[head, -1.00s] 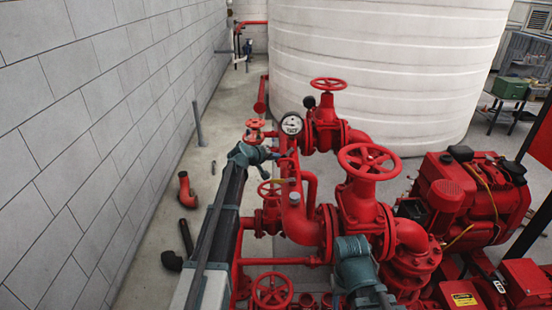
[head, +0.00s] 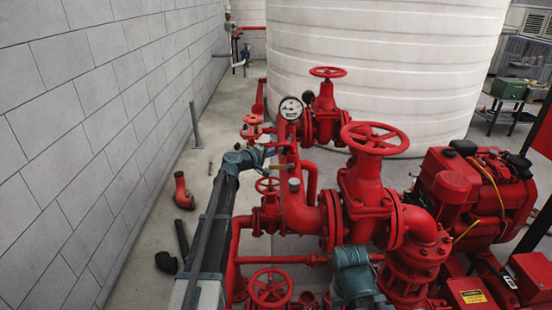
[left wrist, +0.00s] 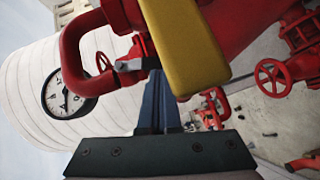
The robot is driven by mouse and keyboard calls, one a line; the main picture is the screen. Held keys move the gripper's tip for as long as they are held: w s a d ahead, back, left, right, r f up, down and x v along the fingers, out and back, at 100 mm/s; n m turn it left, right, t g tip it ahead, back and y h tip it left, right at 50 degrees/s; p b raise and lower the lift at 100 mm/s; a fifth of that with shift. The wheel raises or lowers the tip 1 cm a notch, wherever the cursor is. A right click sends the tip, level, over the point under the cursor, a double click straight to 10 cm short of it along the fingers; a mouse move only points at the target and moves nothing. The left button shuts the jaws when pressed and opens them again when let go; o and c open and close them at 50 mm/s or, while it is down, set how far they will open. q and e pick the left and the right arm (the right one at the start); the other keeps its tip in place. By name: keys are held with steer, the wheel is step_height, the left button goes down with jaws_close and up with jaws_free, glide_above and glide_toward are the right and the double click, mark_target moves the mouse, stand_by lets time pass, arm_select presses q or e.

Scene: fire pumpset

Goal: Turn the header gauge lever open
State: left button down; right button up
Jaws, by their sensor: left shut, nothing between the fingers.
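The round white header gauge (head: 290,108) stands on the red pipework, and it shows at the left of the left wrist view (left wrist: 65,93). A red curved pipe rises over it there. A small grey lever-like piece (left wrist: 133,65) sits by the fingertips below that pipe; I cannot tell if they touch. A yellow handle (left wrist: 183,40) crosses close in front of the camera, and a small yellowish bar (head: 276,167) shows in the head view. My left gripper (head: 270,152) is shut and empty beside the gauge pipe; its blue fingers (left wrist: 158,88) are together.
Red handwheels crowd the pipes, one large (head: 374,138) at right and one small (head: 252,127) beyond my left gripper. A white tank (head: 390,60) stands behind, a red engine (head: 465,195) at right.

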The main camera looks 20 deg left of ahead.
arm_select(q)
steer(key=shift+w+d+f+n+t+h+b, duration=0.2)
steer(key=shift+d+f+n+t+h+b, duration=0.35)
steer(key=shift+b, duration=0.7)
steer(key=shift+d, duration=0.15)
arm_select(e)
step_height(320, 180, down, 4)
steer(key=shift+r, duration=0.15)
arm_select(q)
steer(key=shift+d+f, duration=0.1)
